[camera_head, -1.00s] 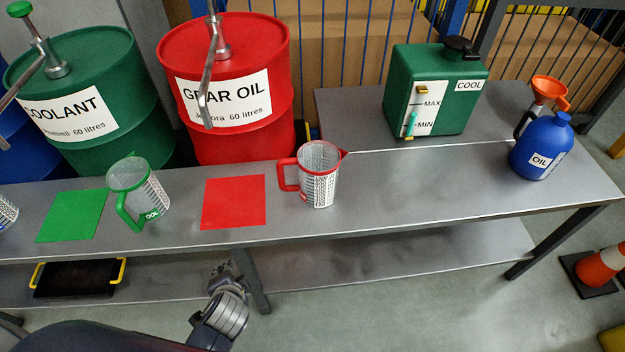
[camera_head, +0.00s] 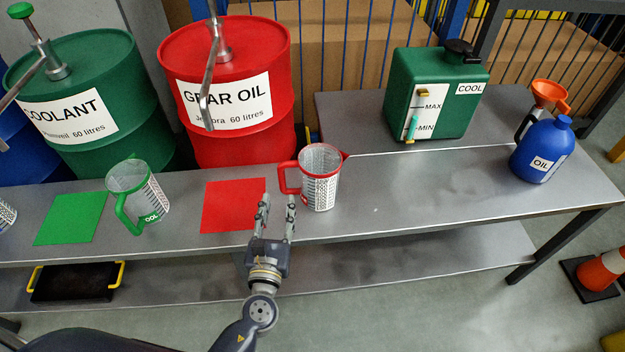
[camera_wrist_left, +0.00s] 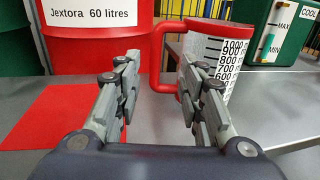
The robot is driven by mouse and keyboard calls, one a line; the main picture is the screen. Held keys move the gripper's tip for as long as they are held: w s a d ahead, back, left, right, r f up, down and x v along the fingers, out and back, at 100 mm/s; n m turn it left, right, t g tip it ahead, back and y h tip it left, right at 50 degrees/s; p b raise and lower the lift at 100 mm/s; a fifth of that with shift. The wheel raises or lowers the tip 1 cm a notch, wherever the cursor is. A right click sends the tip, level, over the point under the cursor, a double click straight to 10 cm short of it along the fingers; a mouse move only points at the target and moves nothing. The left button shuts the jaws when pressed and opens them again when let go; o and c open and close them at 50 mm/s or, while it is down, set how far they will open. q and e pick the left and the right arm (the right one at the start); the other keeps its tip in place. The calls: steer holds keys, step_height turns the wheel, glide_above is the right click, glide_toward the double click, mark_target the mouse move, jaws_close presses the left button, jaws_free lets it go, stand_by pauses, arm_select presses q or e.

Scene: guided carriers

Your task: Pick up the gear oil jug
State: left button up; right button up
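The gear oil jug is the clear measuring jug with a red rim and red handle (camera_head: 321,180). It stands upright on the bench, right of the red mat (camera_head: 234,206), with its handle toward the left. My left gripper (camera_head: 277,200) is open in front of the jug, its fingers pointing at the handle side. In the left wrist view the jug (camera_wrist_left: 217,62) is ahead and right, and its red handle (camera_wrist_left: 157,58) shows between and beyond the open fingers (camera_wrist_left: 158,95). Nothing is between the fingertips. My right gripper is not in view.
A green-handled jug (camera_head: 150,195) stands beside a green mat (camera_head: 70,218). Behind are the red gear oil drum (camera_head: 232,140) and green coolant drum (camera_head: 100,140). A green coolant tank (camera_head: 460,110) and blue oil jug (camera_head: 535,145) stand right. The bench right of the red jug is clear.

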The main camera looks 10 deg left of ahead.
mark_target(281, 177)
arm_select(q)
steer(key=w, duration=0.5)
steer(key=shift+w+a+p, duration=0.1)
steer(key=shift+a+p, duration=0.1)
steer(key=shift+p, duration=0.1)
steer(key=shift+w+a+p, duration=0.1)
steer(key=shift+w+a, duration=0.1)
steer(key=shift+w, duration=0.7)
steer(key=shift+w+a+p, duration=0.1)
steer(key=shift+w+a, duration=0.05)
steer(key=shift+w, duration=0.7)
steer(key=shift+w+a+p, duration=0.1)
steer(key=shift+w+a, duration=0.1)
steer(key=shift+w, duration=0.7)
steer(key=shift+r, duration=0.1)
jaws_close()
